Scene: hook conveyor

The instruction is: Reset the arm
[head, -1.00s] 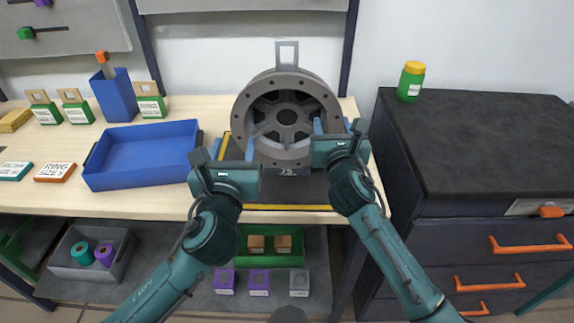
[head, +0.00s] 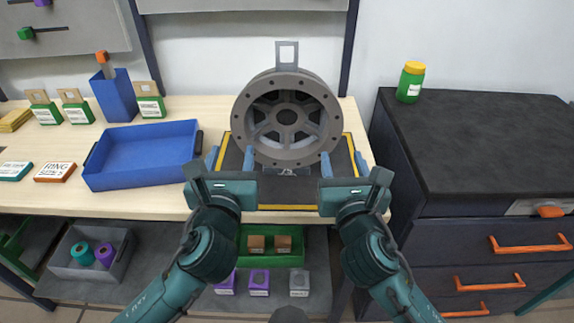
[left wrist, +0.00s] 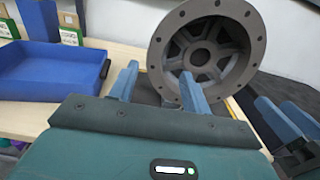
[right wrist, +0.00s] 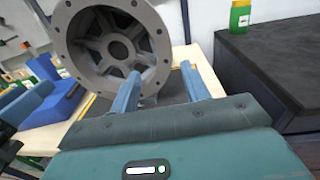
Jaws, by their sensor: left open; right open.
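My left gripper (head: 229,157) is open and empty at the front of the workbench, left of centre. My right gripper (head: 344,163) is open and empty at the front, right of centre. Between and beyond them a round grey metal housing (head: 245,115) with a spoked inside stands upright on a black mat with a yellow border (head: 345,146). Both grippers are apart from the housing. It also shows beyond the fingers in the left wrist view (left wrist: 241,62) and in the right wrist view (right wrist: 69,48).
A blue tray (head: 140,179) sits left of the mat, close to my left gripper. Behind it stand a blue holder (head: 113,98) and several tagged blocks. A dark cabinet (head: 470,150) with a green jar (head: 410,84) stands at right. A shelf with bins lies below the bench.

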